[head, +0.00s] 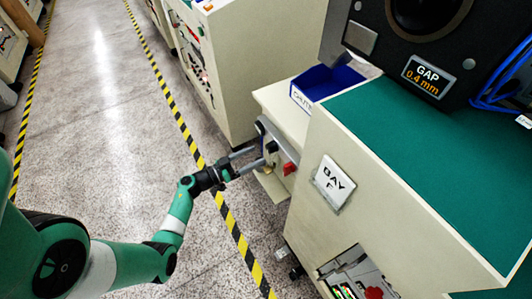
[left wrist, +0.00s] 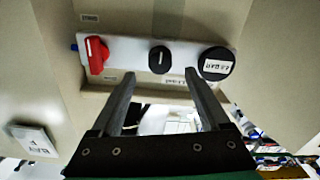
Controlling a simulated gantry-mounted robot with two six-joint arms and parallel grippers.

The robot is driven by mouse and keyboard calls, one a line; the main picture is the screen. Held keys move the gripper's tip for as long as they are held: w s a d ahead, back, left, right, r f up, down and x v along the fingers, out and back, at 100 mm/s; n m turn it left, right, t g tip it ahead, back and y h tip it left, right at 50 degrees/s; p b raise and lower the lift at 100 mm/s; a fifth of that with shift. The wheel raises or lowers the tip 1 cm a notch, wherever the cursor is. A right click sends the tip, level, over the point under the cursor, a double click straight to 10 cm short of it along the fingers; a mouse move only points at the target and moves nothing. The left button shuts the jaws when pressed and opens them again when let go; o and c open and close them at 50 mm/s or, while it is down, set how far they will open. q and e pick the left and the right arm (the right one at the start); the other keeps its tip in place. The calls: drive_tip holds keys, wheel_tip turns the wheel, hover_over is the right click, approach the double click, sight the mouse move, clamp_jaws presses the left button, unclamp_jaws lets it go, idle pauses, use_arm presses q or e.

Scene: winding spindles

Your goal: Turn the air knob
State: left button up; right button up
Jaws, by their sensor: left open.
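A white control panel (left wrist: 130,45) on the side of the bay holds a red knob (left wrist: 97,55), a small black knob (left wrist: 159,59) and a larger round black part with a white label (left wrist: 215,64). I cannot tell from the lettering which is the air knob. My left gripper (left wrist: 159,78) is open and empty, its fingers pointing at the panel, one on each side of the small black knob in the picture. In the head view the left gripper (head: 262,156) is close to the panel, beside the red knob (head: 289,168); contact cannot be told.
The bay cabinet (head: 400,215) bears a BAY F plate (head: 333,184) and a green top (head: 420,130). A blue bin (head: 325,82) sits behind the panel. A display (head: 425,76) reads GAP 0.4 mm. Striped tape (head: 235,230) marks the open floor to the left.

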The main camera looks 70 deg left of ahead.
sight(268, 149)
use_arm(q)
drive_tip(key=w, duration=0.1)
drive_tip(key=w+b, duration=0.1)
drive_tip(key=w, duration=0.3)
drive_tip(key=shift+w+a+b, duration=0.1)
drive_tip(key=shift+a+b, duration=0.25)
drive_tip(key=shift+b, duration=0.05)
drive_tip(key=shift+w, duration=0.3)
drive_tip(key=shift+r, duration=0.1)
clamp_jaws()
